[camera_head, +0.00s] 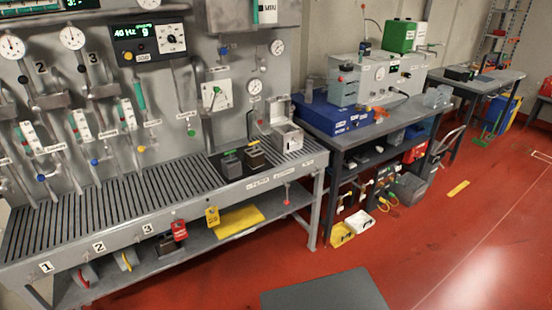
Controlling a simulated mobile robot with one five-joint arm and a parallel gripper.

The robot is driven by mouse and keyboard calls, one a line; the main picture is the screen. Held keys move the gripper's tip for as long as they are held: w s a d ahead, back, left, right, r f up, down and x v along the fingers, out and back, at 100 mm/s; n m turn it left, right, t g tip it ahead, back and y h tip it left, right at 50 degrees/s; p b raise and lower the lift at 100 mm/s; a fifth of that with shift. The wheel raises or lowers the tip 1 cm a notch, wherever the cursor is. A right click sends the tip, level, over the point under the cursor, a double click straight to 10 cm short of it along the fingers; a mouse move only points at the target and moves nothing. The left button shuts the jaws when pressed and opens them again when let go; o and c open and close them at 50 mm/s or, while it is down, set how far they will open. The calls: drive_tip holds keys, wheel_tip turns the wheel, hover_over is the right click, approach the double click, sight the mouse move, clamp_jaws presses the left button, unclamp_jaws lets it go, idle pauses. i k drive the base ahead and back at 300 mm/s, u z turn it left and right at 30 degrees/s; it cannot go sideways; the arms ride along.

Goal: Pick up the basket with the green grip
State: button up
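I cannot make out for sure a basket with a green grip. On the left metal bench, two small dark boxes stand side by side on a black mat (217,167). The left dark box (232,168) has a greenish top part, but it is too small to tell whether this is a grip. The right dark box (254,159) has a brownish-grey top. My gripper is not in view.
A slatted metal bench (120,215) runs along the left under a gauge panel (110,90). An open metal box (287,137) stands at its right end. A second table (345,130) holds a blue case (325,116).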

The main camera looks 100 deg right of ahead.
sight(232, 168)
drive_tip(key=z, duration=3.6)
drive_tip(key=k, duration=0.65)
drive_tip(key=z, duration=0.05)
drive_tip(key=i, duration=0.65)
drive_tip(key=u, duration=0.15)
